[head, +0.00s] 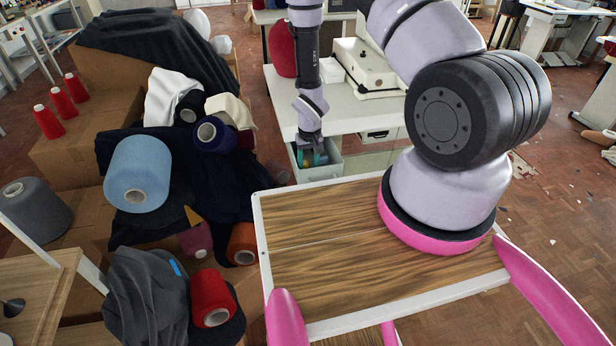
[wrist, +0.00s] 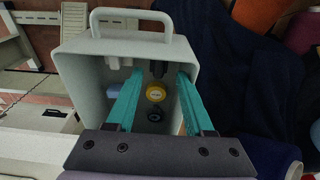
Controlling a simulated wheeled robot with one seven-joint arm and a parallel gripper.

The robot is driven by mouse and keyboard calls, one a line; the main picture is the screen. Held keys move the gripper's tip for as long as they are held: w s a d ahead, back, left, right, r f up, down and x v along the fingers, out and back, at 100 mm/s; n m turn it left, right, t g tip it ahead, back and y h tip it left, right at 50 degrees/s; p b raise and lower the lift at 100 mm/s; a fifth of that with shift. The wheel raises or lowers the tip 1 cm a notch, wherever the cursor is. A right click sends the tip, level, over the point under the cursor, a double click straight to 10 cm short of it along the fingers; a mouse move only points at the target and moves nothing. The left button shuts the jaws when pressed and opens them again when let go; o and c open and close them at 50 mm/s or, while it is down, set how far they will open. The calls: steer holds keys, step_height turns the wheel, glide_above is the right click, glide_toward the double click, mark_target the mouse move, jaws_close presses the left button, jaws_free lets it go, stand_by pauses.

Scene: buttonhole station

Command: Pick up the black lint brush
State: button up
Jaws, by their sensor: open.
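My gripper (wrist: 158,100) is open, its two teal fingers reaching down into a pale grey handled bin (wrist: 72,72). Between the fingers are a yellow round-topped thing (wrist: 156,92) and a dark round thing (wrist: 155,115). A small black piece (wrist: 158,68) stands against the bin's handle-side wall; it may be part of the black lint brush, but I cannot tell. Nothing is clearly held. In the head view my gripper (head: 312,155) points down at the bin (head: 328,171), whose contents are mostly hidden.
Inside the bin are also white pieces (wrist: 118,62) and a blue thing (wrist: 113,90). The bin walls stand close around my fingers. A white table (head: 350,115) with a sewing machine (head: 365,68) is behind. Dark cloth (head: 235,180) and yarn cones, one light blue (head: 138,175), crowd the left.

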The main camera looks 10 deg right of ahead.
steer(key=f, duration=0.3)
steer(key=w+f, duration=0.1)
steer(key=f, duration=0.1)
steer(key=shift+f, duration=0.35)
jaws_close()
